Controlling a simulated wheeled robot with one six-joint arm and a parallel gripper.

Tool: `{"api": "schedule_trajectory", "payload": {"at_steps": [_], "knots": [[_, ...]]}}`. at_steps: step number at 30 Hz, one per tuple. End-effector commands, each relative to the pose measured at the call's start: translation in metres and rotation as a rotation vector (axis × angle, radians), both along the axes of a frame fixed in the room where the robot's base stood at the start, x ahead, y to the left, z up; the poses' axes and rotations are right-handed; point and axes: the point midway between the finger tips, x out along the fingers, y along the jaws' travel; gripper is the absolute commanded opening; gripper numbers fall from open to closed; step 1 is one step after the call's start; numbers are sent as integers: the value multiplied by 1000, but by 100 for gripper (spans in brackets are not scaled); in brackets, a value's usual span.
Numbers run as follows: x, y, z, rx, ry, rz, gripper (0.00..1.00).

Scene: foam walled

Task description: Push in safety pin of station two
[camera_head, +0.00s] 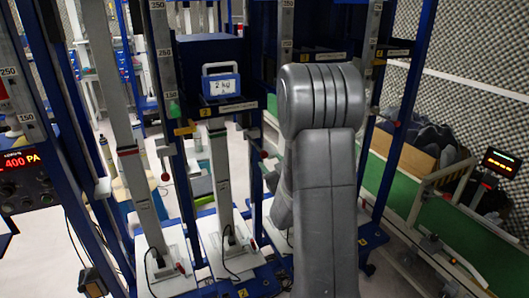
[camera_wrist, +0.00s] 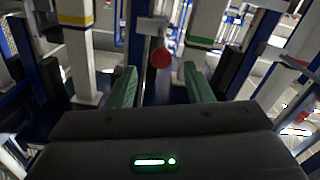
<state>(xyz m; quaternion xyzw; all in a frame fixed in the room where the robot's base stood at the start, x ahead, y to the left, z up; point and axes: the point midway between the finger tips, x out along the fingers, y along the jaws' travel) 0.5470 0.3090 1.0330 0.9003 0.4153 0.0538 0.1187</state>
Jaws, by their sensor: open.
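In the wrist view, a round red knob (camera_wrist: 161,58), apparently the end of a safety pin, sits ahead of my gripper (camera_wrist: 161,84). The two green fingers are open and apart, with the knob seen between and beyond them; no contact shows. In the head view, my arm hides the gripper. Two red knobs show there, one at left (camera_head: 165,176) and one just left of my arm (camera_head: 264,155). I cannot tell which is the one in the wrist view. A yellow tag (camera_head: 186,128) marks one station post; its number is hard to read.
Blue frame posts and grey scaled columns (camera_head: 163,60) stand close around my arm. A 1 kg weight box (camera_head: 220,81) sits on a shelf. A red-lit 400 PA display (camera_head: 20,160) is at left.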

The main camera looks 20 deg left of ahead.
Motion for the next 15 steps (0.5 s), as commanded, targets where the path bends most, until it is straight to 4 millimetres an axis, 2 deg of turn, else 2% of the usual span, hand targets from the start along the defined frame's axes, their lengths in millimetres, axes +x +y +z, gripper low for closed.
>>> {"api": "schedule_trajectory", "payload": {"at_steps": [1,6,15], "knots": [[7,10,2,0,0,2,46],[26,32,2,1,0,1,46],[40,48,0,0,0,0,46]]}}
